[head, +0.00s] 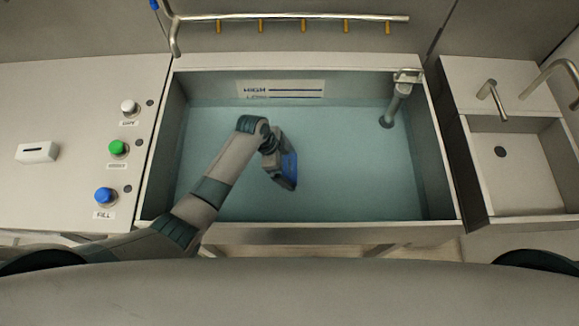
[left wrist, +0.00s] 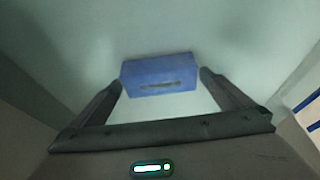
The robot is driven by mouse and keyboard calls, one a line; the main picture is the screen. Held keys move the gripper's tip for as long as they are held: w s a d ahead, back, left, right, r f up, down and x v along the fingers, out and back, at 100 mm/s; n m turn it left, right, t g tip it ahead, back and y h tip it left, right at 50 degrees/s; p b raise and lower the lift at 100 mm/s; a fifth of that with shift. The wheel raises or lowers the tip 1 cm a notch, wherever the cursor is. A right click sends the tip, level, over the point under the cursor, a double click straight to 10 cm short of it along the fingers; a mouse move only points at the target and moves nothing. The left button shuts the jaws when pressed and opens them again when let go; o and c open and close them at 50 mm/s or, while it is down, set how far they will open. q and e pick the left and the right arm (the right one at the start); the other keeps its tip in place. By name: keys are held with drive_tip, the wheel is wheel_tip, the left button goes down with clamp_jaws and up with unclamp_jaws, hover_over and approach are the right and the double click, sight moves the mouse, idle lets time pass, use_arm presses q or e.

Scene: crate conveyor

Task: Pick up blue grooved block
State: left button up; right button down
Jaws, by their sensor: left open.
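The blue grooved block (left wrist: 158,70) shows in the left wrist view between the tips of my left gripper (left wrist: 160,82). It is a blue box with a dark groove along its near face. The fingers are spread, one at each end of the block; whether they touch it I cannot tell. In the head view, the left gripper (head: 281,172) is inside the tank, left of its middle, and the blue block (head: 289,164) shows partly behind it. My right gripper is not in view.
The water-filled tank (head: 160,160) has a raised rim and a drain pipe (head: 396,105) at its back right. A panel with green (head: 118,148), blue (head: 105,196) and white (head: 129,108) buttons lies to the left. A sink (head: 520,170) stands to the right.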

use_arm(q)
drive_tip(key=shift+d+f, duration=0.15)
drive_tip(key=shift+f, duration=0.15)
drive_tip(key=c, duration=1.3)
drive_tip(key=shift+r, duration=0.1)
